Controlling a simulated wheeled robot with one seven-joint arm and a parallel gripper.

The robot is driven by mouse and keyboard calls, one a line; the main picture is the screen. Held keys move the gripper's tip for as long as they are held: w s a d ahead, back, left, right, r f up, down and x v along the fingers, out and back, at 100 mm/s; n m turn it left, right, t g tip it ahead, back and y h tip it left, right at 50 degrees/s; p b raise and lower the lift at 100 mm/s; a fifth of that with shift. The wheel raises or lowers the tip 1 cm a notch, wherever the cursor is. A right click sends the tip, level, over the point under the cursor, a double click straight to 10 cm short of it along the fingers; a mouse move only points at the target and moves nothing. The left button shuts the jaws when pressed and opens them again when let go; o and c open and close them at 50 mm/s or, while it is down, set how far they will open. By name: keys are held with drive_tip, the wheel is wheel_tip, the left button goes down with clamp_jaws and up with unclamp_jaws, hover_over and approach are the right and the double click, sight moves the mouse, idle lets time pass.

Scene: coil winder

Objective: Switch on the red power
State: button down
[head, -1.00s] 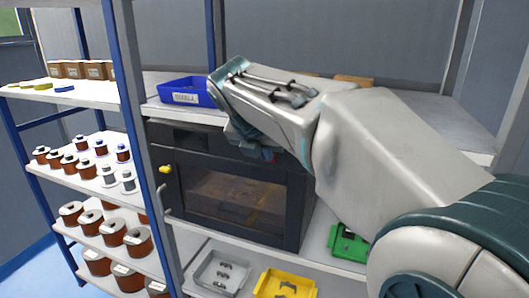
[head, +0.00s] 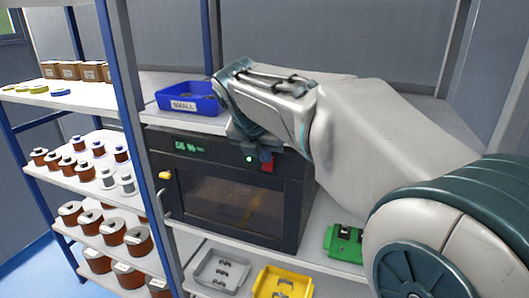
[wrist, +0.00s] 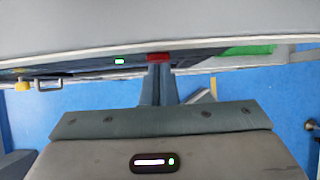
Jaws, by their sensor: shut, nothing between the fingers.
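A dark oven-like machine (head: 240,205) with a glass door stands on the shelf. Its display (head: 190,147) is lit green and its first characters read about 56. A small green light (head: 249,159) glows on its front panel, left of the red power switch (head: 267,162). The red switch also shows in the wrist view (wrist: 158,57), right at the tips of my gripper (wrist: 158,68). My gripper's fingers are together and empty. They look to be touching or very close to the switch; I cannot tell which. In the head view my arm hides the fingertips.
A blue bin (head: 187,98) sits on the shelf above the machine. A yellow knob (head: 165,175) and a handle are at the machine's left edge. Grey (head: 221,271), yellow (head: 284,284) and green (head: 345,243) bins lie below and right.

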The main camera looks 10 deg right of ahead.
drive_tip(key=shift+a, duration=0.1)
idle(0.3)
drive_tip(key=shift+s+a, duration=0.15)
drive_tip(key=shift+s, duration=0.2)
drive_tip(key=v, duration=1.1)
drive_tip(key=shift+r+p, duration=0.25)
drive_tip(key=shift+p, duration=0.15)
drive_tip(key=shift+f, duration=0.1)
drive_tip(key=s+d+f+m+y, duration=0.1)
drive_tip(key=s+d+f+m, duration=0.1)
drive_tip(key=s+f+m, duration=0.3)
drive_tip(key=s+d+f+m+g+y, duration=0.1)
drive_tip(key=s+f+m, duration=0.5)
drive_tip(key=f+m, duration=0.6)
drive_tip(key=s+d+f+m+g+y, duration=0.1)
drive_tip(key=s+d+f+m, duration=0.1)
drive_tip(key=s+f+m, duration=0.4)
wheel_tip(320, 180, down, 3)
drive_tip(key=m, duration=0.6)
drive_tip(key=shift+d, duration=0.3)
